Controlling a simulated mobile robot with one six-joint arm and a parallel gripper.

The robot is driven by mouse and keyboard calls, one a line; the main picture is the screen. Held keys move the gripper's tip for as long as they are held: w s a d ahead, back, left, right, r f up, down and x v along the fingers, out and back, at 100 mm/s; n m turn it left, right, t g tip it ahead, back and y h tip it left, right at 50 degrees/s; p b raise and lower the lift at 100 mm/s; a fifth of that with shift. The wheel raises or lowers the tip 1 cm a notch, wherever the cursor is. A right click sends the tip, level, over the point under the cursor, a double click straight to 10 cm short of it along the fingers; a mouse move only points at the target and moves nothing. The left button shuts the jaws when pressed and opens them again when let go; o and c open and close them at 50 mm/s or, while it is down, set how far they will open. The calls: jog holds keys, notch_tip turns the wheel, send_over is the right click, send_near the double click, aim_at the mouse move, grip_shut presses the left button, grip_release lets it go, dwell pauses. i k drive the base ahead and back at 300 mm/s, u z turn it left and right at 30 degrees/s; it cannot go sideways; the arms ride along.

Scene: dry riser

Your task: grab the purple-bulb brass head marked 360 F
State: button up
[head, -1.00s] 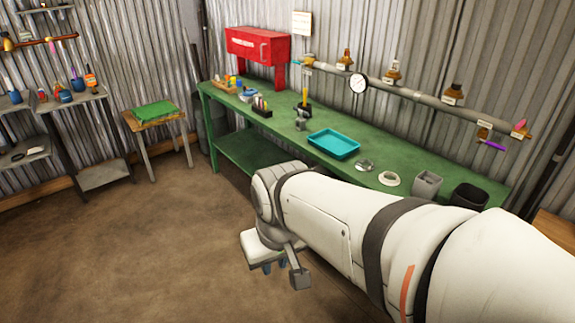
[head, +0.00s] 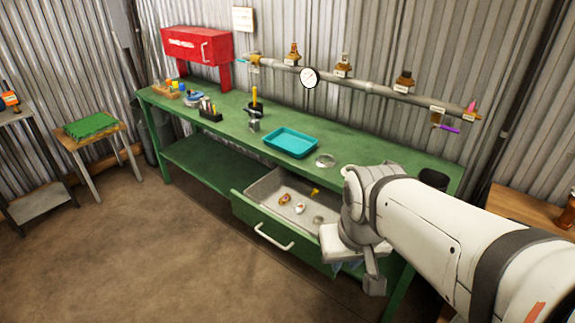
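No brass head with a clearly purple bulb can be picked out, and no 360 F marking is readable. Small brass and coloured pieces (head: 285,199) lie in the open drawer (head: 262,222) under the green bench. A purple piece (head: 447,129) shows by a brass fitting below the right end of the wall pipe (head: 375,88), and a pinkish-tipped fitting (head: 471,109) sits at the pipe's end. My gripper (head: 348,266) points down at the drawer's right side, before the bench. Its fingers are mostly hidden by my wrist, so its opening does not show.
The green bench (head: 225,122) carries a teal tray (head: 290,142), a clear dish (head: 325,160) and small tools. A red cabinet (head: 196,45) stands at its back left. Brown floor (head: 150,240) is clear in front.

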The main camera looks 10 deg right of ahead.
aim_at(282, 201)
jog(key=u, duration=0.05)
jog(key=i, duration=1)
jog(key=z, duration=0.15)
jog(key=k, duration=0.5)
jog(key=u, duration=1.1)
jog(key=k, duration=0.65)
jog(key=z, duration=0.65)
jog(key=i, duration=1)
jog(key=z, duration=0.05)
